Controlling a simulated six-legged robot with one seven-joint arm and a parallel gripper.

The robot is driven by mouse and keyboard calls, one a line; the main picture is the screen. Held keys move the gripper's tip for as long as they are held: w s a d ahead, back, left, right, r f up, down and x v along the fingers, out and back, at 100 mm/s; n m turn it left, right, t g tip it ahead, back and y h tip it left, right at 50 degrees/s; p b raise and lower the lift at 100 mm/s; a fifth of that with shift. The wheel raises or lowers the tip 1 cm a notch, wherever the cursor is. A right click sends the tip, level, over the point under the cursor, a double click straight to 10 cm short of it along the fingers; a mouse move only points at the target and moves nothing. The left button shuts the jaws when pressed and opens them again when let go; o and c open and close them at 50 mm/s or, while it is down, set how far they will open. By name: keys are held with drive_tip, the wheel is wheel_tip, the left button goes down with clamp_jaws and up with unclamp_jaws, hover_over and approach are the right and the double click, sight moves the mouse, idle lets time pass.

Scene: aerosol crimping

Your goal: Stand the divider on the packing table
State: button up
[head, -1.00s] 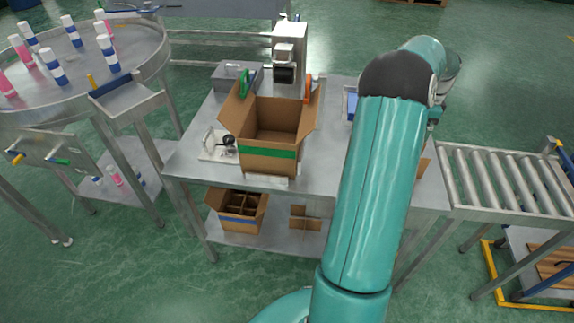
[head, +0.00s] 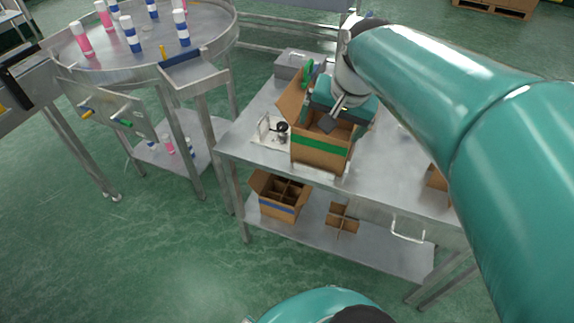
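The packing table (head: 385,175) is a steel table with a lower shelf. A brown cross-shaped cardboard divider (head: 342,219) stands on that shelf. To its left, an open box (head: 279,209) with a blue stripe holds another divider (head: 283,188). On the tabletop stands an open carton (head: 318,155) with a green stripe. My gripper (head: 331,117) is over the carton's opening and hides much of its inside. Its fingers are small and dark here, and I cannot tell whether they are open or hold anything. It is well above the shelf divider and apart from it.
A round steel table (head: 107,62) with pink and blue-banded cans stands at the left. A white stand (head: 266,131) with a black part is left of the carton. A cardboard piece (head: 436,179) shows at the right, partly behind my arm. The tabletop right of the carton looks mostly clear.

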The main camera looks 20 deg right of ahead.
drive_tip(key=s+a+f+n+t, duration=0.1)
drive_tip(key=s+a+f+n, duration=0.1)
drive_tip(key=s+a+n, duration=0.5)
drive_tip(key=s+a, duration=0.1)
drive_tip(key=a, duration=0.4)
drive_tip(key=shift+s+n+t, duration=0.2)
drive_tip(key=shift+n+t, duration=0.1)
drive_tip(key=shift+n, duration=0.1)
